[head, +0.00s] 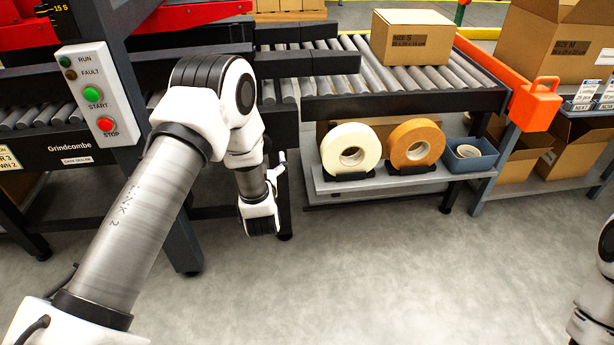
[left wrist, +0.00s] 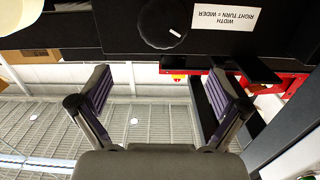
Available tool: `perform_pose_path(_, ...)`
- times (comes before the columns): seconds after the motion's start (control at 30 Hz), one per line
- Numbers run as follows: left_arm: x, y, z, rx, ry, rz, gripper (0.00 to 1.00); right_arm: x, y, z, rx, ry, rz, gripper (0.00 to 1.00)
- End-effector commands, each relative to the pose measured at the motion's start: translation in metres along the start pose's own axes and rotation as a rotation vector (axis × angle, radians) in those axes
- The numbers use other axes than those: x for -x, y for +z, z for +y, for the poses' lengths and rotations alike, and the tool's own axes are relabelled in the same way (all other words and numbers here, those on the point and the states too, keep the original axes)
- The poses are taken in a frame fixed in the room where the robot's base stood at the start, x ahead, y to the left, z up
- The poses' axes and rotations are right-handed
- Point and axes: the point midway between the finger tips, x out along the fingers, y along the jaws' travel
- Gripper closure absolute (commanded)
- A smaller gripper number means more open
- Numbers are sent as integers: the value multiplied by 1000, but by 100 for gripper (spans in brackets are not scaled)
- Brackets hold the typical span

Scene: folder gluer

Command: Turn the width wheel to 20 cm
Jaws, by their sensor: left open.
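The width wheel (left wrist: 165,22) is a round black knob with a short white mark, at the top of the left wrist view. Beside it is an upside-down white label (left wrist: 226,17) reading "WIDTH, RIGHT TURN = WIDER". My left gripper (left wrist: 162,82) is open and empty, its two fingers apart below the wheel in that view, not around it. In the head view my left gripper (head: 261,217) hangs beside the conveyor frame; the wheel cannot be made out there. A black scale (head: 60,10) with yellow marks reads "15 S" at the top left. My right gripper is out of view.
A control panel (head: 93,95) with START and STOP buttons is on the left post. A roller conveyor (head: 420,82) carries a carton (head: 411,36). Below, a shelf (head: 330,184) holds two tape rolls and a blue bin (head: 470,156). The floor in front is clear.

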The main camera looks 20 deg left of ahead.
Motion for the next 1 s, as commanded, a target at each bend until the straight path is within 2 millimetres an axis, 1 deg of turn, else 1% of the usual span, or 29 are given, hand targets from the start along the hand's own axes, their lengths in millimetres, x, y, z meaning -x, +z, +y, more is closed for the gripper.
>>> perform_pose_path(0.03,-5,31,0,11,-6,13,1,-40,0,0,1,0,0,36)
perform_pose_path(0.1,-7,37,-1,20,-8,23,1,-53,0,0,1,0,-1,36)
perform_pose_path(0.13,-8,38,-1,22,-9,26,1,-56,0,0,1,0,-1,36)
perform_pose_path(0.27,-12,34,0,26,-9,31,1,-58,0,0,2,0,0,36)
perform_pose_path(0.33,-20,32,0,28,-10,33,1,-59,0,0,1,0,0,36)
perform_pose_path(0.6,-70,33,-1,27,-9,30,1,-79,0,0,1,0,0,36)
perform_pose_path(0.7,-82,32,0,26,-8,30,1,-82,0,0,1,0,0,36)
perform_pose_path(0.8,-86,30,0,24,-6,27,1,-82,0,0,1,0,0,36)
perform_pose_path(0.97,-86,30,0,24,-6,27,1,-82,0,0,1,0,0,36)
perform_pose_path(1.0,-86,30,0,24,-6,27,8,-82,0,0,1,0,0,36)
